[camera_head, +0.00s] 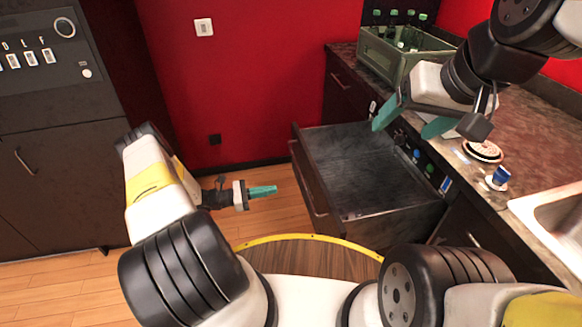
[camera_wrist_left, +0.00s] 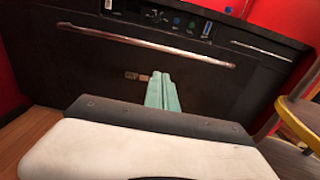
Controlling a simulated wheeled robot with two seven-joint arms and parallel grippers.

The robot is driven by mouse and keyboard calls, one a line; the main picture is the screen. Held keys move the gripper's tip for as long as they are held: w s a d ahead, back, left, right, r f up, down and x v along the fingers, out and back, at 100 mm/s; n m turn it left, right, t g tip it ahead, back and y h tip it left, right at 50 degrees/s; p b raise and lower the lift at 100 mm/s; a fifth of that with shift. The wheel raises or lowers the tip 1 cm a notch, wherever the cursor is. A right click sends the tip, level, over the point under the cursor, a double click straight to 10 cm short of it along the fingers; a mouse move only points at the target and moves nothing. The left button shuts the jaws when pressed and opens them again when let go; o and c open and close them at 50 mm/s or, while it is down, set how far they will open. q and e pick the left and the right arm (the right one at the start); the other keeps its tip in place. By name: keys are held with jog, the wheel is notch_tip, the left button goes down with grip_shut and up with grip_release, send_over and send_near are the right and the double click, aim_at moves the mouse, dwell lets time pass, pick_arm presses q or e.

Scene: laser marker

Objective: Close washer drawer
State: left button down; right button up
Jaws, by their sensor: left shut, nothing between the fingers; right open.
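The washer drawer (camera_head: 365,165) is pulled out from under the counter, dark and open at the top, and looks empty inside. Its front panel (camera_head: 312,190) faces left, toward my left gripper. In the left wrist view the drawer front (camera_wrist_left: 95,75) fills much of the picture, with a long metal handle (camera_wrist_left: 150,45) along its upper part. My left gripper (camera_head: 263,191) is shut and empty, left of the drawer front; in the left wrist view its fingers (camera_wrist_left: 160,90) point at the panel below the handle. Contact is not visible. My right gripper (camera_head: 408,120) is open above the drawer's far right side.
The counter (camera_head: 520,125) runs along the right, with a green crate of bottles (camera_head: 385,55), a plate stack (camera_head: 483,151), a blue cup (camera_head: 500,176) and a sink (camera_head: 555,215). A tall dark cabinet (camera_head: 50,110) stands left. Open wooden floor (camera_head: 270,218) lies left of the drawer.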

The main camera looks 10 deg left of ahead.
aim_at(312, 183)
pick_arm(q)
jog(key=x, duration=1.3)
jog(key=shift+s, duration=0.1)
jog(key=shift+d, duration=0.1)
